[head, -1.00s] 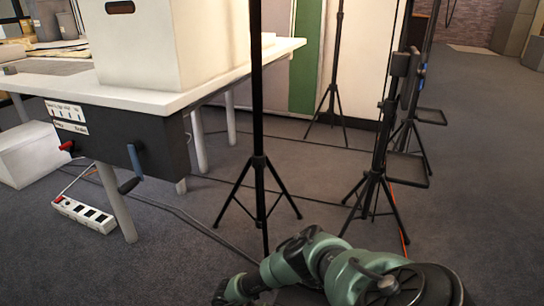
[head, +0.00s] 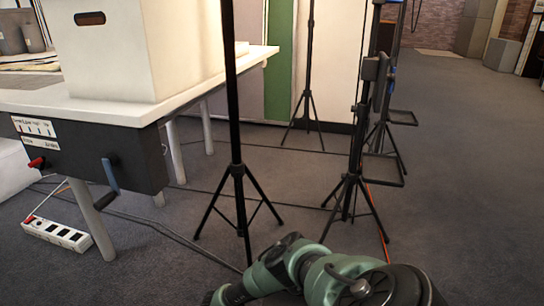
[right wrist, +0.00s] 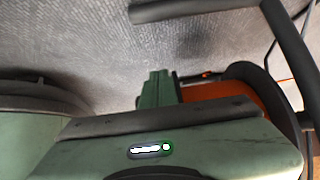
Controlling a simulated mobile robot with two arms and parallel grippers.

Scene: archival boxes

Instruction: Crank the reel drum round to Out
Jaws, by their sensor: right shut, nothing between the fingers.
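A black box (head: 70,155) with white label strips hangs under the near edge of the white table. A blue crank arm (head: 110,174) with a dark knob (head: 105,200) at its lower end is on its front face. The label text is too small to read, and no drum is plainly visible. My right arm reaches in from the bottom, right of and apart from the crank; its gripper end is cut off at the lower edge. In the right wrist view, my right gripper (right wrist: 157,88) shows green fingers together and empty above grey carpet. My left gripper is not in view.
A white box (head: 150,55) stands on the table (head: 90,108). Black tripod stands (head: 238,170) (head: 352,180) rise right of the table. A power strip (head: 58,236) and cables lie on the floor. A red handle (head: 37,162) sticks out left of the crank. Carpet is open at far right.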

